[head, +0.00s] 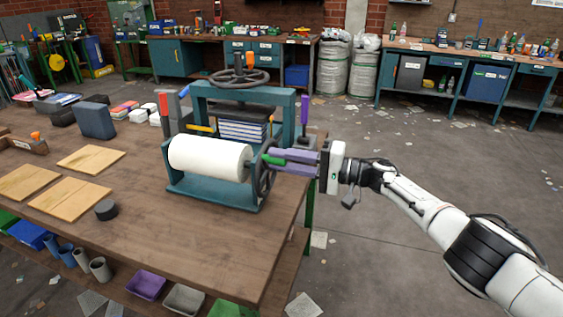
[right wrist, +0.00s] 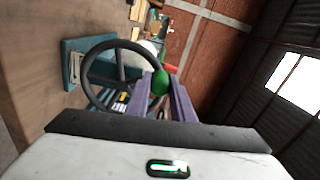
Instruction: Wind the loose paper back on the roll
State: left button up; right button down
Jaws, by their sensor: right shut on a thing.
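A white paper roll (head: 208,158) lies on its side in a teal stand (head: 216,192) on the wooden table. No loose end of paper can be made out. A dark handwheel (head: 264,172) is at the roll's right end, and it shows as a ring in the right wrist view (right wrist: 92,97). A green handle (head: 274,161) on the wheel also shows in the right wrist view (right wrist: 160,83). My right gripper (head: 279,160), with purple fingers, comes from the right and is shut on the green handle. My left gripper is not in view.
A teal press frame (head: 245,92) with a top wheel stands right behind the roll. Wooden boards (head: 92,159) and a black puck (head: 106,209) lie to the left. The table (head: 200,262) is bare in front of the stand.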

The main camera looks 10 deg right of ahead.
dwell(0.4)
jog(key=c, duration=1.5)
grip_release()
jog(key=shift+c, duration=0.2)
jog(key=shift+d, duration=0.1)
jog(key=p+v, duration=0.2)
jog(key=v, duration=0.8)
jog(key=shift+s, duration=0.1)
